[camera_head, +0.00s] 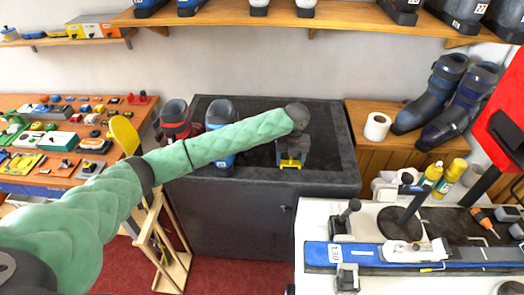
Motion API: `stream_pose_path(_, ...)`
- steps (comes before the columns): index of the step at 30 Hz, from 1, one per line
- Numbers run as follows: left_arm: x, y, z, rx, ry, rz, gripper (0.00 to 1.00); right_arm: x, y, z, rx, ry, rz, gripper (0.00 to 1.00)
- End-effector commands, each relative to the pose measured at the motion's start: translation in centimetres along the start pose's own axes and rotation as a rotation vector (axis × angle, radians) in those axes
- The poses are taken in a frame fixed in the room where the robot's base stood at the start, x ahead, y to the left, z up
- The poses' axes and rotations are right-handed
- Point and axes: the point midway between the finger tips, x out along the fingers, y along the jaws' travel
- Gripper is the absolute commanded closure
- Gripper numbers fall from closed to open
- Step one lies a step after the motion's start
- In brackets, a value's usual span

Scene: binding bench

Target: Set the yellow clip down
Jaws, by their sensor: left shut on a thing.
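My left arm reaches in from the left over the dark bench top (335,180). Its gripper (291,158) points down near the front edge of that top and is shut on the yellow clip (290,165). Only a small yellow part of the clip shows below the fingers; the gripper hides the rest. I cannot tell whether the clip touches the surface. My right gripper is not in view.
A red-black boot (174,119) and a blue boot (221,148) stand on the left of the dark top, close to my arm. The top's right part is clear. A ski (385,254) lies on the white bench at front right.

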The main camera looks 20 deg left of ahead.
Motion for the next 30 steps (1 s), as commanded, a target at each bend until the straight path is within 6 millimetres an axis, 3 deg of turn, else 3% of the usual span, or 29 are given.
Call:
stream_pose_path(5,0.9,0.5,1.0,0.024,0.001,0.0,0.56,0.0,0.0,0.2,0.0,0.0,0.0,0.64)
stream_pose_path(11,3.2,2.4,4.1,0.022,0.001,0.0,0.56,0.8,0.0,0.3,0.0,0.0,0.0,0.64)
stream_pose_path(16,5.4,3.8,6.5,0.023,-0.001,0.001,0.56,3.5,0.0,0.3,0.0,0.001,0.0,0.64)
stream_pose_path(20,6.6,4.9,8.3,0.022,0.0,0.0,0.56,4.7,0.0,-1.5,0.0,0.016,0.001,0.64)
stream_pose_path(24,6.9,5.4,9.3,0.024,0.0,-0.001,0.56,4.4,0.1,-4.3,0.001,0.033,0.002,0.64)
stream_pose_path(30,7.2,5.8,10.0,0.024,0.0,-0.001,0.56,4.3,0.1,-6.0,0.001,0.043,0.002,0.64)
